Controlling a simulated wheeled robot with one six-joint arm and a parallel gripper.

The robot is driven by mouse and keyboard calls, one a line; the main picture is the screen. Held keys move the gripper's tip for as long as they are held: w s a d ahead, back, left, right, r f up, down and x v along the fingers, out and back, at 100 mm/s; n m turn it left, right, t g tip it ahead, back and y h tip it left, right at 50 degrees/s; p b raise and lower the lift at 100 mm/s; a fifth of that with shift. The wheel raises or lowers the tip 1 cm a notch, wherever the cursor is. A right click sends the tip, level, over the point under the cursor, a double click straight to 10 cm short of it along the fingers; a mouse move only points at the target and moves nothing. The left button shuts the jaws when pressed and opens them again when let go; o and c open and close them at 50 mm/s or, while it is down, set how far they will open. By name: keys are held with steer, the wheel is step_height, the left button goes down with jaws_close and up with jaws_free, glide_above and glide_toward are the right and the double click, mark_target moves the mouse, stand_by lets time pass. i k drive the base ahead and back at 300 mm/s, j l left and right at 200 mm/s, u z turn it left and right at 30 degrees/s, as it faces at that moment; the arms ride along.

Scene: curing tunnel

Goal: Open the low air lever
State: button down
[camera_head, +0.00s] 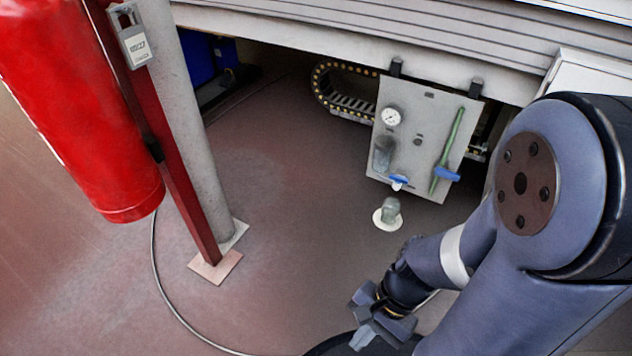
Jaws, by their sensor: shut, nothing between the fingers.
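A grey panel (411,111) hangs under the machine's edge at the upper right of the middle. It carries two blue levers low down. One blue lever (399,179) lies across a small pale valve near the bottom edge. The other blue lever (447,174) sits at the lower part of a green pipe (448,150). No readable label shows which one is the low air lever. My gripper (368,318) is at the bottom of the view, near the floor. It is shut and empty, in front of and apart from the panel and both levers.
A pressure gauge (391,117) is on the panel. A short grey pipe stub (389,208) stands on the floor below it. At left are a red extinguisher (80,110), a red post (180,160) and a grey column (192,130). A cable (165,290) lies on the open floor.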

mark_target(440, 171)
steer(key=k, duration=0.7)
steer(key=k+j+u, duration=0.1)
steer(key=j, duration=0.15)
steer(key=k+j+u, duration=0.1)
steer(key=j, duration=0.15)
